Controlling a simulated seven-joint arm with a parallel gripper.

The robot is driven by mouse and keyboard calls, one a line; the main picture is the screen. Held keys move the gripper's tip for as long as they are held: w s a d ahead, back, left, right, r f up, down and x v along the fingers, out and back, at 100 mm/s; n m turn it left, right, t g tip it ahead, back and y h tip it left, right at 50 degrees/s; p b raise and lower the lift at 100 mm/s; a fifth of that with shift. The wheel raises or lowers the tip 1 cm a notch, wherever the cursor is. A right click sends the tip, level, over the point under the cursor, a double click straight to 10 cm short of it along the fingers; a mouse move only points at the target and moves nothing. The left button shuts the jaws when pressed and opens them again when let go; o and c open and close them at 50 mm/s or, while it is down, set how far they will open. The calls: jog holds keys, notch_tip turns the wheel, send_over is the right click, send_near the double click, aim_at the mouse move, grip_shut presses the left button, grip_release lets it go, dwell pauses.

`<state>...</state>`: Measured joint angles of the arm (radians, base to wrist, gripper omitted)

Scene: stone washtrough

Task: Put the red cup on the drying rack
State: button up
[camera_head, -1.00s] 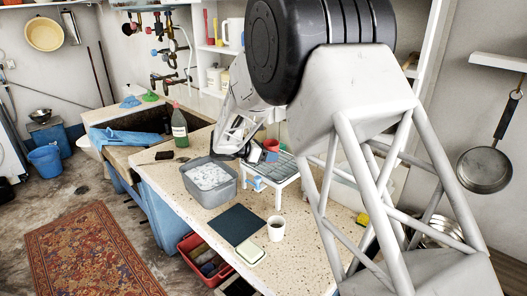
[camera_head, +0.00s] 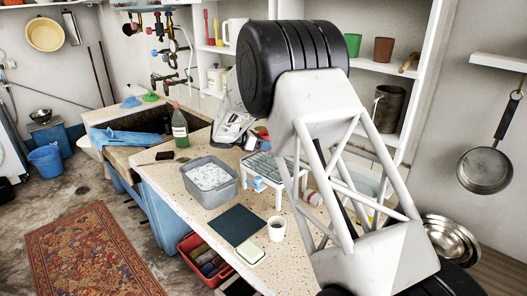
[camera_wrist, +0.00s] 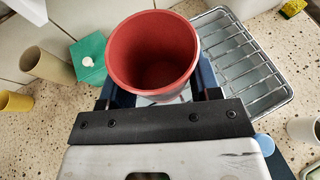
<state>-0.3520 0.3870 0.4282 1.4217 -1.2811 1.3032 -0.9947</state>
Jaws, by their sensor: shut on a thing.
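The red cup (camera_wrist: 152,45) is in my gripper (camera_wrist: 155,88), its open mouth towards the wrist camera. The two dark fingers are shut on it from either side. In the head view only a bit of red (camera_head: 263,132) shows beside my arm, and the fingertips are hidden. The drying rack (camera_head: 265,182) is a white-legged stand with a wire top on the counter. In the wrist view the wire rack (camera_wrist: 246,62) lies to the right of the cup, lower down, with its near-left part hidden behind the cup. Its visible wires are bare.
A grey tub of white stuff (camera_head: 210,182) stands left of the rack. A white mug (camera_head: 276,228), a dark mat (camera_head: 236,225) and a soap-like block (camera_head: 250,253) lie in front. A green box (camera_wrist: 88,58) and a beige cylinder (camera_wrist: 46,66) stand left of the cup.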

jog(key=shift+f, duration=1.75)
jog(key=shift+f, duration=0.1)
jog(key=o, duration=1)
jog(key=v, duration=1.2)
jog(key=shift+r, duration=0.2)
